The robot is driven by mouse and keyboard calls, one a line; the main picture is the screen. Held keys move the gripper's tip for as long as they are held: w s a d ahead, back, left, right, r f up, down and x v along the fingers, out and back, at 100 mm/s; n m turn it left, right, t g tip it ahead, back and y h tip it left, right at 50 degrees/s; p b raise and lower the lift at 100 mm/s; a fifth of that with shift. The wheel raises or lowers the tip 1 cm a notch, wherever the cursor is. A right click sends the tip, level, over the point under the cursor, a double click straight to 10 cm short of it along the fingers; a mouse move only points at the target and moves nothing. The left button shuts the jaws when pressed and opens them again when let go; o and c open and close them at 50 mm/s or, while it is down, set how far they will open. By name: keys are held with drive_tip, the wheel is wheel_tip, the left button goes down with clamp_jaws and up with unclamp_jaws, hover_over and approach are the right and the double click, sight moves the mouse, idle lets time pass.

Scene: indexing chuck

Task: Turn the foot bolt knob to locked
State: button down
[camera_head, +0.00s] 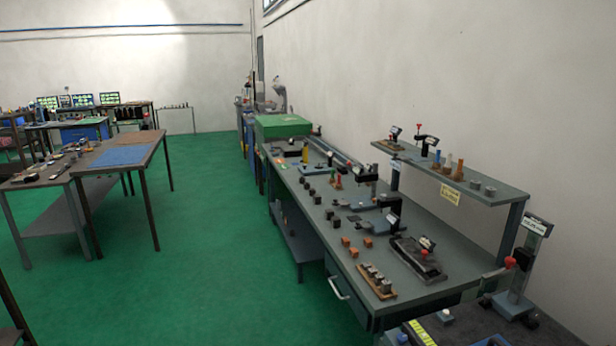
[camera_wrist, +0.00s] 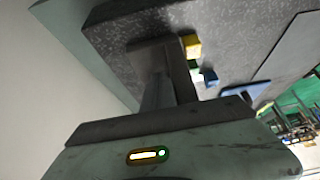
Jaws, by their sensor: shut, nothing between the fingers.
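I cannot tell for sure which part is the foot bolt knob. In the head view a red knob (camera_head: 510,262) sits beside an upright stand (camera_head: 521,270) with a label at the right end of the bench. A smaller red knob (camera_head: 425,252) shows on a dark plate fixture on the bench. My gripper (camera_wrist: 162,52) shows in the wrist view with its dark fingers together and nothing held. It is over a grey speckled surface (camera_wrist: 235,25). No knob is recognisable beside it, and the gripper does not show in the head view.
The long grey bench (camera_head: 345,235) carries several blocks and fixtures, with a raised shelf (camera_head: 462,180) against the wall. A low dark surface (camera_head: 465,325) lies at the lower right. Yellow (camera_wrist: 193,46) and blue (camera_wrist: 210,77) pieces lie near my fingers. The green floor (camera_head: 220,240) is open.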

wheel_tip(320, 180, up, 6)
drive_tip(key=p, duration=0.5)
drive_tip(key=shift+f, duration=0.15)
